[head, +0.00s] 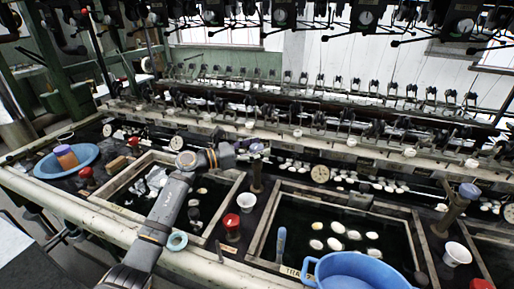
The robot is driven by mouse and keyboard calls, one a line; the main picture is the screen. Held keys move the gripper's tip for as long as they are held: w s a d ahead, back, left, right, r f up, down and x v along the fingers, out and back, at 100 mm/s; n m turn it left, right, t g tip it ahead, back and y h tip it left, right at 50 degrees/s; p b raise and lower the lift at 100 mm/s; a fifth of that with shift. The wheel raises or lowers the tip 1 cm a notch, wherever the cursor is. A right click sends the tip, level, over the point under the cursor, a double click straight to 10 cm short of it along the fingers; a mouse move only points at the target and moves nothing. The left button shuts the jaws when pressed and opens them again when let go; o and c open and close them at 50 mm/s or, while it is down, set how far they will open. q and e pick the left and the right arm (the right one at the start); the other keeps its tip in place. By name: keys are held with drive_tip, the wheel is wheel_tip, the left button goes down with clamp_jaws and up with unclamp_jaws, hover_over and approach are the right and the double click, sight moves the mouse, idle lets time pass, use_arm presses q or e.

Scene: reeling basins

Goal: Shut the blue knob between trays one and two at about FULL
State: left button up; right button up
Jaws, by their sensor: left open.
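A pale blue-violet knob (257,148) tops a brown post (257,178) that stands between the left tray (237,190) and the right tray (283,193). My left arm reaches across the left tray, and my left gripper (244,154) is open, pointing right at the knob. Its fingertips are at or very near the knob; the view is too small to tell whether they touch it. A similar blue-violet knob (469,190) sits on another post at the right tray's far side. My right gripper is not in view.
A blue basin (355,272) is in front of the right tray, which holds several white cocoons. Reeling machinery hangs above and behind.

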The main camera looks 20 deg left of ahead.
use_arm(q)
drive_tip(key=shift+a, duration=0.1)
drive_tip(key=v, duration=1.2)
idle(0.4)
